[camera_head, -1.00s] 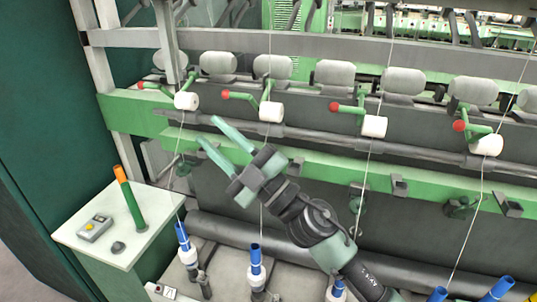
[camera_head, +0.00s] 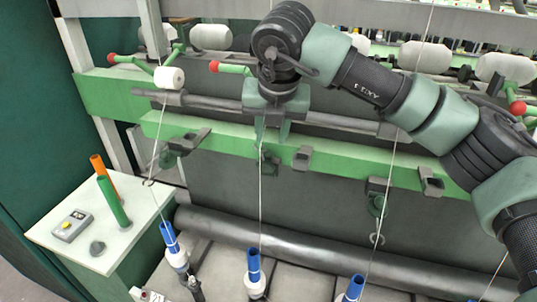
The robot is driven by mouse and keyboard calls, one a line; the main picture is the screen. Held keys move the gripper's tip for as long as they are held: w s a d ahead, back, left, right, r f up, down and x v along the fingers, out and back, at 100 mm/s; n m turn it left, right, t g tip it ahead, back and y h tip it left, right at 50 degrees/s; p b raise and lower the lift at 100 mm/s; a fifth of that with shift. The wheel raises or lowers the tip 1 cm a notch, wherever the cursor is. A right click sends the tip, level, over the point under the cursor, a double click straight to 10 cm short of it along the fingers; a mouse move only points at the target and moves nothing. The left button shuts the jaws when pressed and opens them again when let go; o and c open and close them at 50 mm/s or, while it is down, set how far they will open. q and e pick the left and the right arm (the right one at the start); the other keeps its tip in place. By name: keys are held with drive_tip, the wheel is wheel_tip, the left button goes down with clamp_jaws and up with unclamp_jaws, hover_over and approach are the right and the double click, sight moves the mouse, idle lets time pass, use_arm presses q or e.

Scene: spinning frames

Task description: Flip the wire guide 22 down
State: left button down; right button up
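My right gripper (camera_head: 271,140) points down at the green rail (camera_head: 225,140) in the middle of the head view. Its two fingers are apart, with a visible gap between them. A dark wire guide (camera_head: 269,163) hangs on the rail just below the fingertips, with a white thread (camera_head: 261,205) running past it. I cannot tell whether the fingers touch the guide. Other wire guides sit along the rail, one at the left (camera_head: 185,142) and one further right (camera_head: 377,197). No numbers show, so I cannot tell which is 22. My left gripper is out of view.
A white spool (camera_head: 169,77) and red-tipped green levers (camera_head: 232,68) stand above the rail. Blue bobbins (camera_head: 254,265) stand below a long dark roller (camera_head: 300,243). A small white table (camera_head: 120,240) at the left holds tubes and a grey box (camera_head: 72,226).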

sight(268, 152)
drive_tip(key=p+x, duration=0.2)
drive_tip(key=x, duration=0.4)
drive_tip(key=shift+w+f, duration=0.1)
drive_tip(key=shift+w, duration=0.05)
drive_tip(key=shift+w+f, duration=0.1)
drive_tip(key=shift+f, duration=0.35)
clamp_jaws()
idle(0.8)
